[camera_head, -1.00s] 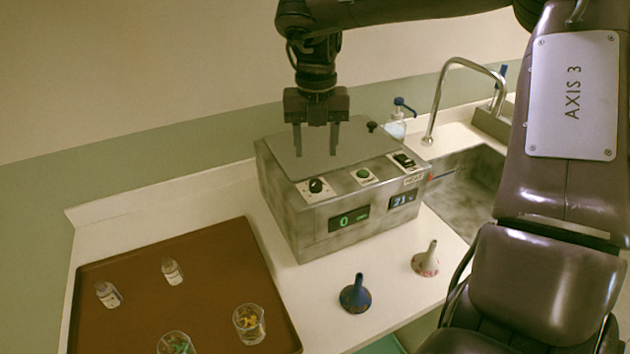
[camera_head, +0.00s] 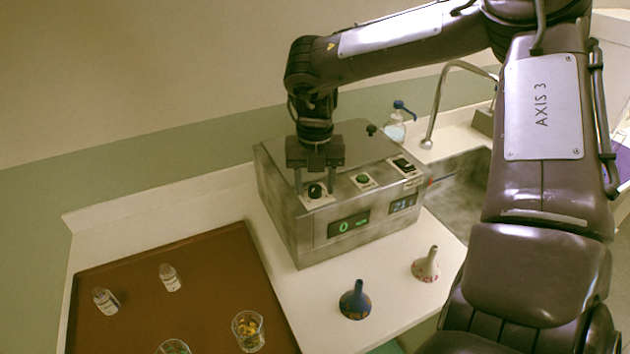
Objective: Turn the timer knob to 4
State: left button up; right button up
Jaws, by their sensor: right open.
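The timer knob (camera_head: 315,191) is a black dial on a white plate at the left of the sloped front panel of a grey metal box (camera_head: 290,222). The green display (camera_head: 348,225) below it reads 0. My right gripper (camera_head: 316,188) is open and points down over the knob, with one finger to each side of it in this view. I cannot tell whether the fingers touch the knob. My left gripper is not in view.
A green button (camera_head: 363,180) and a black switch (camera_head: 403,165) sit right of the knob. A brown tray (camera_head: 200,270) with bottles and glasses lies to the left. A sink (camera_head: 460,195) is at the right.

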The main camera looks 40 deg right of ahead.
jog(key=c, duration=1)
